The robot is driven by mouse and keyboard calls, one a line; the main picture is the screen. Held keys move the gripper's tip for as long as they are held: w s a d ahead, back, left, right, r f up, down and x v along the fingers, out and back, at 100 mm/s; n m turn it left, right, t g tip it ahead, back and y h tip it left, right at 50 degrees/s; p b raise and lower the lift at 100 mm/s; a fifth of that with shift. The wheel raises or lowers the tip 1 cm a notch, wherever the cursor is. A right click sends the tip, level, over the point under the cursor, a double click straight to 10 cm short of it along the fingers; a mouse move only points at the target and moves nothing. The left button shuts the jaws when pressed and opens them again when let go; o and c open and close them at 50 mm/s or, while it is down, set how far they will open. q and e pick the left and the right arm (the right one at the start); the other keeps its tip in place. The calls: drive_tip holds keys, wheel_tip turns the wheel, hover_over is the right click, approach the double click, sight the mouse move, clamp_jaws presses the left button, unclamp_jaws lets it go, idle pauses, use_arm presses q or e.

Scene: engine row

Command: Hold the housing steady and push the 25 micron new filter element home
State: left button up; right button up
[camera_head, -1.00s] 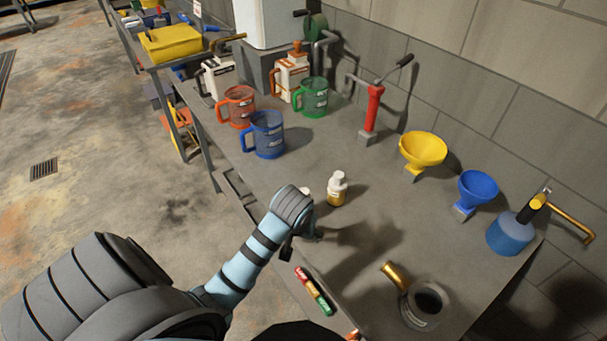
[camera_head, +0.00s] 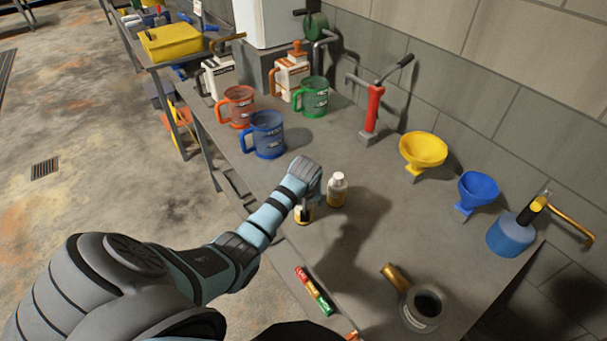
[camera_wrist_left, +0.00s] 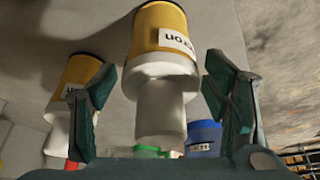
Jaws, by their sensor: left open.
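Two small white-and-yellow labelled pieces, which seem to be the filter elements, stand on the bench. One (camera_head: 337,190) stands clear; the other (camera_head: 303,213) is partly hidden by my left gripper (camera_head: 309,196). In the left wrist view, one piece (camera_wrist_left: 160,95) lies between the open fingers, its label ending in "RON"; no grip on it shows. The second piece (camera_wrist_left: 75,85) is beside the left finger. Neither micron number is readable. A grey round vessel with a dark opening (camera_head: 408,318), probably the housing, stands at the front right. My right gripper is not seen.
A brass cylinder (camera_head: 395,277) is beside the vessel. A red-and-green labelled strip (camera_head: 313,290) lies at the front edge. Blue (camera_head: 268,135), orange (camera_head: 238,106) and green (camera_head: 313,97) jugs stand behind. Yellow (camera_head: 423,149) and blue (camera_head: 477,190) funnels line the wall.

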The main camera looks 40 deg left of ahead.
use_arm(q)
drive_tip(key=shift+w+a+f, duration=0.1)
drive_tip(key=shift+f, duration=0.1)
drive_tip(key=c, duration=1.4)
drive_tip(key=shift+r, duration=0.15)
